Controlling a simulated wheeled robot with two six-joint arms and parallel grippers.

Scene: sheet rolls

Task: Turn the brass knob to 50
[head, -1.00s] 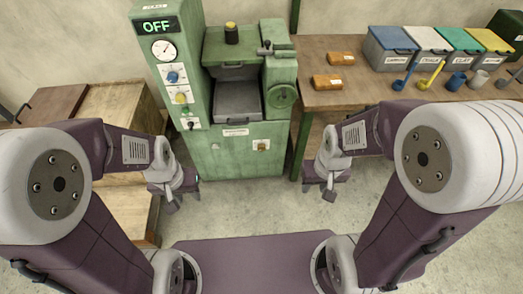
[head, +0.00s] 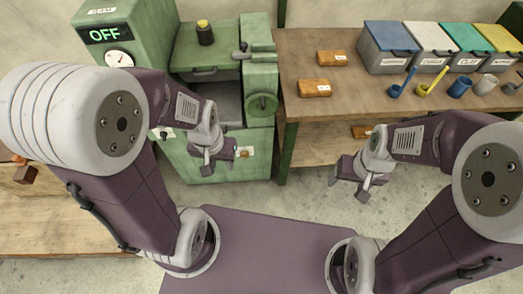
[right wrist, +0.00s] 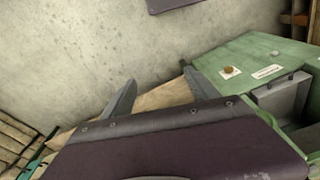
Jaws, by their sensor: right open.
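The green machine (head: 220,100) stands ahead, its display reading OFF. A small brass-coloured piece on a pale plate, taken as the brass knob (head: 245,153), sits low on its front, right beside my left gripper. The right wrist view shows it as a round brass knob (right wrist: 229,71); its scale is not readable. My left gripper (head: 210,166) hangs in front of the machine's lower front, its jaw state unclear. My right gripper (head: 363,187) is open and empty, right of the machine, in front of the table; its fingers (right wrist: 158,92) show in the wrist view.
A wooden table (head: 350,95) at right holds labelled bins (head: 388,60), scoops, cups and two wooden blocks (head: 315,88). A wooden bench (head: 50,230) is at left. Floor is clear between the machine and me.

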